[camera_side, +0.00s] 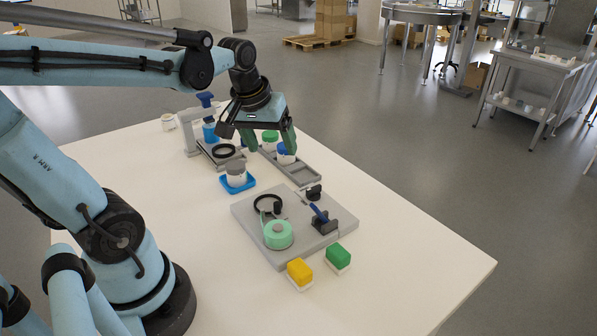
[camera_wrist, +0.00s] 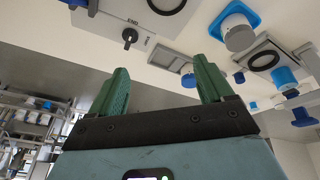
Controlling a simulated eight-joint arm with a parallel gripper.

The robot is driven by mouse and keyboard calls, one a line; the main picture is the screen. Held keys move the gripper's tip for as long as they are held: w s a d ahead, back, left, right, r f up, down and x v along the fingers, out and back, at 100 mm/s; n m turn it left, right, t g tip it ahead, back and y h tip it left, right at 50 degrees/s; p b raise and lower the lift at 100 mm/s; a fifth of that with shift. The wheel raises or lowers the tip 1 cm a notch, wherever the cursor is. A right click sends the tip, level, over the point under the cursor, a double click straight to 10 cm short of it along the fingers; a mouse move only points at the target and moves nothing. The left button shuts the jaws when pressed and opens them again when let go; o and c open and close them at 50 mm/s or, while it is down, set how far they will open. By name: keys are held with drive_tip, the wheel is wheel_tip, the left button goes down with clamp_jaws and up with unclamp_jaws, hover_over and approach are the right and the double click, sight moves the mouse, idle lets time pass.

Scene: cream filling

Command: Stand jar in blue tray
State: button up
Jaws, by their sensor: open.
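A white jar with a grey lid (camera_side: 236,170) stands upright in the small blue tray (camera_side: 250,183) near the middle of the table. The jar (camera_wrist: 239,38) and tray (camera_wrist: 249,13) also show at the top of the wrist view. My gripper (camera_side: 271,149) is open, its green fingers pointing down, up and to the right of the jar in the side view. It is clear of the jar.
A grey rack (camera_side: 301,174) holds a blue-lidded jar (camera_side: 286,153) and a green-lidded jar (camera_side: 270,137) behind my fingers. A grey fixture plate (camera_side: 305,230) with a green tape roll (camera_side: 278,236) lies in front. Yellow (camera_side: 300,271) and green (camera_side: 338,256) blocks sit near it. The right table side is clear.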

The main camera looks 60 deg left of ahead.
drive_tip(key=s+d+f+m+t+h, duration=0.1)
drive_tip(key=s+d+m+t, duration=0.1)
drive_tip(key=d+m, duration=0.5)
drive_tip(key=d+t, duration=0.1)
drive_tip(key=d, duration=0.2)
drive_tip(key=shift+s+f, duration=0.15)
drive_tip(key=shift+f, duration=0.15)
idle(0.6)
